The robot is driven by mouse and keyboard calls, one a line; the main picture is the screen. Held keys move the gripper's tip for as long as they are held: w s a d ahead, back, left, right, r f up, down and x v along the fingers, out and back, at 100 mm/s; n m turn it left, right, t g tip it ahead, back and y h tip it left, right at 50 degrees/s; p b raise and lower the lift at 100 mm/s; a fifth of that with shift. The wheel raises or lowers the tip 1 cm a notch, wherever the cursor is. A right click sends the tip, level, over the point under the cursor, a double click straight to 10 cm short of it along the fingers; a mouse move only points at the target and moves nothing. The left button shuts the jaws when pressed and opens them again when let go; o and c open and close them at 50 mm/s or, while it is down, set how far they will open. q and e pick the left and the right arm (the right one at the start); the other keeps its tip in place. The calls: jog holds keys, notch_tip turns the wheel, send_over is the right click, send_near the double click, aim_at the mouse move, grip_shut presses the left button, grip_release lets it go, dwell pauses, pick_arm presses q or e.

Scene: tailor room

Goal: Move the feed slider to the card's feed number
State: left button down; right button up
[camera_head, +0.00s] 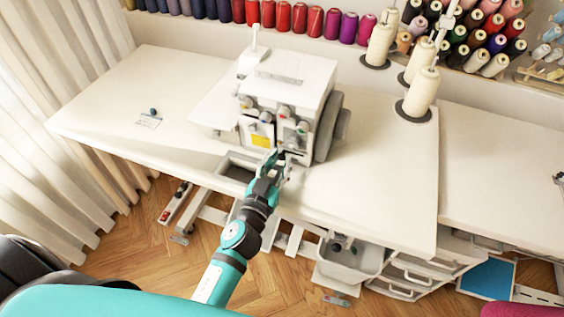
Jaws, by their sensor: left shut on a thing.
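The white sewing machine (290,75) stands on the white table, with several thread knobs across its front. My left gripper (284,158) reaches up to the machine's lower right front and is shut on the feed slider there. The fingers hide the slider, and its scale and setting cannot be read. A small white card (149,122) lies flat on the table to the left, with a small dark blue object at its top edge. Its print is too small to read. A yellow label (262,142) is on the machine's front. My right gripper is not in view.
Large cream thread cones (421,92) stand on the table right of the machine. Coloured spools (299,18) line the back. The table (375,185) is clear at front right. A grey bin (348,262) hangs below its front edge.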

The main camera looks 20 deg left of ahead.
pick_arm(q)
jog(key=c, duration=1.2)
grip_release()
jog(key=shift+d, duration=0.2)
